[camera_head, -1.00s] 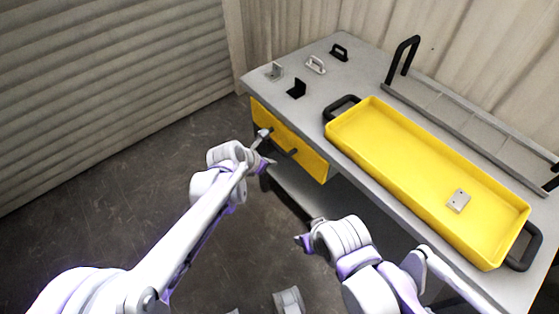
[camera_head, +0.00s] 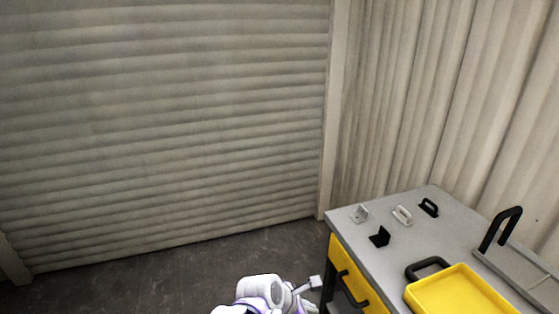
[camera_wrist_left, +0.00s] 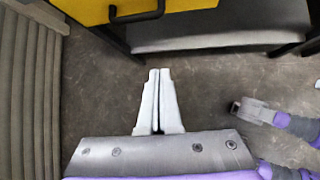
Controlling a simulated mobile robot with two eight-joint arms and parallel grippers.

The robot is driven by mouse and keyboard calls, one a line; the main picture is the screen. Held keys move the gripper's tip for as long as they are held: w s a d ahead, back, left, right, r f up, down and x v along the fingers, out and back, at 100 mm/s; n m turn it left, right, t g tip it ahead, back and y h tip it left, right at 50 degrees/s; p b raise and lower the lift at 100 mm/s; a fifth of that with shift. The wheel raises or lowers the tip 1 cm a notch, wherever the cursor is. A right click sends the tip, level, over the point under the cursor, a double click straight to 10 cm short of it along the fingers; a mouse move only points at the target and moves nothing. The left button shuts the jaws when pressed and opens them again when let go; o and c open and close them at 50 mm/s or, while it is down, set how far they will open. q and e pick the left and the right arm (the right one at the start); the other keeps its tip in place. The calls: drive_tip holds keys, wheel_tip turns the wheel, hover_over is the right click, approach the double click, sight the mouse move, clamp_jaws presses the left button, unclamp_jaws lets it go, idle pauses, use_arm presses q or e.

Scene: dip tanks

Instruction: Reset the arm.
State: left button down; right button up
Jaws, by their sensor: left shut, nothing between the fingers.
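My left gripper (camera_head: 316,283) is low in the head view, just left of the workbench's yellow drawer. In the left wrist view its two pale fingers (camera_wrist_left: 159,74) are pressed together with nothing between them. The yellow drawer front (camera_head: 346,268) has a dark handle; in the wrist view the handle (camera_wrist_left: 140,17) lies beyond the fingertips, apart from them. What seems to be my right gripper (camera_wrist_left: 236,106) shows at the right of the wrist view, over the floor; its fingers are not clear. It is out of the head view.
The grey workbench (camera_head: 450,230) carries a yellow tray (camera_head: 462,292), cut off by the frame, and a rack with a black handle (camera_head: 500,228). Small pieces stand on its far left corner, including a black bracket (camera_head: 380,238) and a silver handle (camera_head: 402,215). Floor left of the bench is clear.

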use_arm(q)
drive_tip(key=s+a+f+m+y, duration=0.1)
drive_tip(key=s+a+m+y, duration=0.2)
drive_tip(key=s+a+m, duration=0.9)
drive_tip(key=s+a+f+m+y, duration=0.25)
drive_tip(key=s+a+m, duration=0.75)
drive_tip(key=a, duration=0.5)
wheel_tip(320, 180, up, 15)
drive_tip(key=w+t+p, duration=0.1)
drive_tip(key=w+p, duration=0.1)
drive_tip(key=p, duration=1.1)
drive_tip(key=shift+w+d+y, duration=0.3)
drive_tip(key=shift+w+y, duration=0.05)
use_arm(e)
wheel_tip(320, 180, up, 15)
drive_tip(key=w, duration=0.2)
drive_tip(key=shift+f+t, duration=0.2)
drive_tip(key=shift+t, duration=0.1)
